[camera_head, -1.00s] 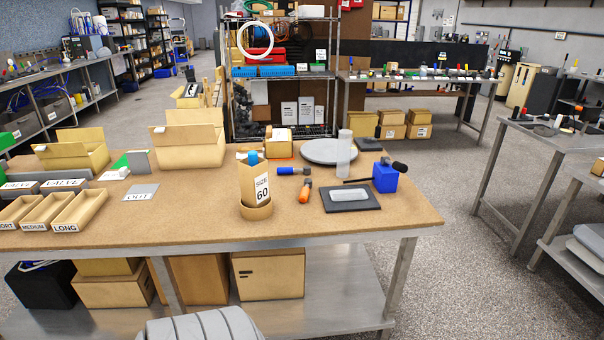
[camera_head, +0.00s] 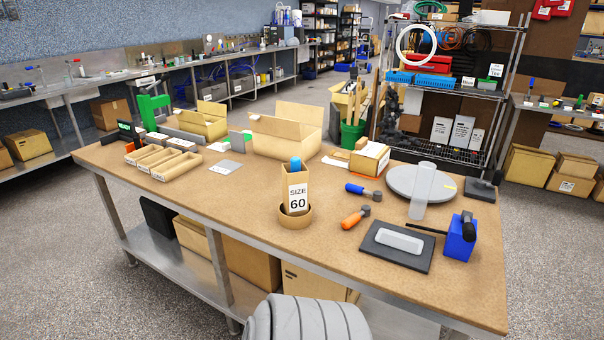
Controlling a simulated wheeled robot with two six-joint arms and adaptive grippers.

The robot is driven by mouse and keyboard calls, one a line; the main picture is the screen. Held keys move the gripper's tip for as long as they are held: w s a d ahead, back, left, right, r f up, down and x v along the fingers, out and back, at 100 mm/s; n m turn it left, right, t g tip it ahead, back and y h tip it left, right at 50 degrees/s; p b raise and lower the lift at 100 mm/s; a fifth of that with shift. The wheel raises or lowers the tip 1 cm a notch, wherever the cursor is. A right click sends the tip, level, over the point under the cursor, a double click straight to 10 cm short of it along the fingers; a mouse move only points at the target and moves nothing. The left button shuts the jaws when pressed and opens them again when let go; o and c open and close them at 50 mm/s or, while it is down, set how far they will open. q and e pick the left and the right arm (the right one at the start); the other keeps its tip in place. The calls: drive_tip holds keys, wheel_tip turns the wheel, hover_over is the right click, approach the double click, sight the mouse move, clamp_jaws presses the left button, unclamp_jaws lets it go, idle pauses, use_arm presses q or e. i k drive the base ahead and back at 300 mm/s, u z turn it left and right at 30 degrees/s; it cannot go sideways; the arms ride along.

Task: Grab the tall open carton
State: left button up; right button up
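A tall, narrow, open tan carton (camera_head: 297,188) with a white "SIZE 60" label stands upright near the middle of the workbench. Its base sits in a low round tan ring (camera_head: 295,218). A blue rounded top shows at the carton's mouth; what it belongs to is hidden inside. Neither of my grippers is in view, and nothing of mine touches the carton.
On the workbench (camera_head: 345,255), blue-handled (camera_head: 360,190) and orange-handled (camera_head: 353,218) tools lie right of the carton. Further right are a clear cylinder (camera_head: 422,190), a dark tray (camera_head: 396,247) and a blue block (camera_head: 459,238). Wider open boxes (camera_head: 287,132) stand behind. Bare bench lies in front.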

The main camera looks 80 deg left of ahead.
sight(296, 185)
drive_tip(key=u, duration=0.6)
drive_tip(key=i, duration=0.8)
drive_tip(key=u, duration=0.9)
